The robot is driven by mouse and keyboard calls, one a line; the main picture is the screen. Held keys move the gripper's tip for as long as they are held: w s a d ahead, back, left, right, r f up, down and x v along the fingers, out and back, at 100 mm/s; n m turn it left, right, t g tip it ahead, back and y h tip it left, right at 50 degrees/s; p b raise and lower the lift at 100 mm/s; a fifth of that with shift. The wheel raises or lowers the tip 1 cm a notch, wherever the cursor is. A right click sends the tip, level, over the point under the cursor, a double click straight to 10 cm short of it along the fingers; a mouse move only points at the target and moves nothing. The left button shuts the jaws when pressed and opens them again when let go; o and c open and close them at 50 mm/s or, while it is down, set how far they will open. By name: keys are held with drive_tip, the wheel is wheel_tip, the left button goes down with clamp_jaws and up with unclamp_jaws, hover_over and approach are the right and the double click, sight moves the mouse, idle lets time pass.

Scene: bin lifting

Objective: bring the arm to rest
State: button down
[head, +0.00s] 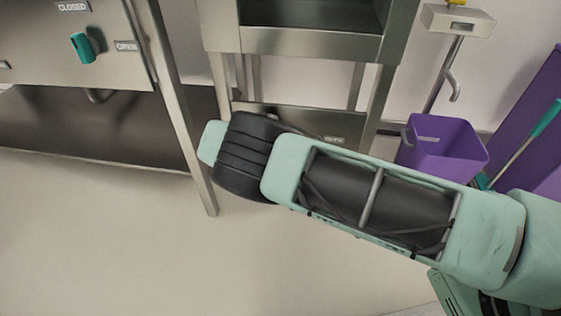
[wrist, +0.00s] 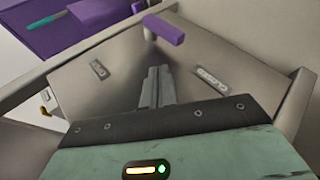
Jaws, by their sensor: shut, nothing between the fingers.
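My gripper (wrist: 155,78) shows in the wrist view with its two grey fingers together and nothing between them. The fingers point toward a metal surface with small labels. My teal and black arm stretches across the head view from the right edge to the left of centre. My gripper cannot be made out in the head view.
In the head view, a purple bin (head: 440,150) sits right of a steel stand (head: 310,42). A steel cabinet (head: 30,45) with a teal knob (head: 83,47) is at upper left. Floor at lower left is clear.

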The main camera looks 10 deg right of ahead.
idle(0.4)
drive_tip(key=s+r+n+g+y+p, duration=0.15)
drive_tip(key=s+r+y, duration=0.35)
drive_tip(key=s+r, duration=0.55)
drive_tip(key=s+r+n+g+y+p, duration=0.1)
drive_tip(key=s+r+g+y, duration=0.25)
drive_tip(key=s+r, duration=0.75)
drive_tip(key=s+d+r+n+t+y+p, duration=0.2)
drive_tip(key=s+d+r+n+t, duration=0.3)
drive_tip(key=s+r, duration=0.75)
wheel_tip(320, 180, up, 36)
drive_tip(key=s+g+p, duration=0.1)
drive_tip(key=g+p, duration=0.1)
drive_tip(key=p, duration=3.4)
drive_tip(key=shift+s+d+m, duration=0.2)
drive_tip(key=shift+d+m, duration=0.15)
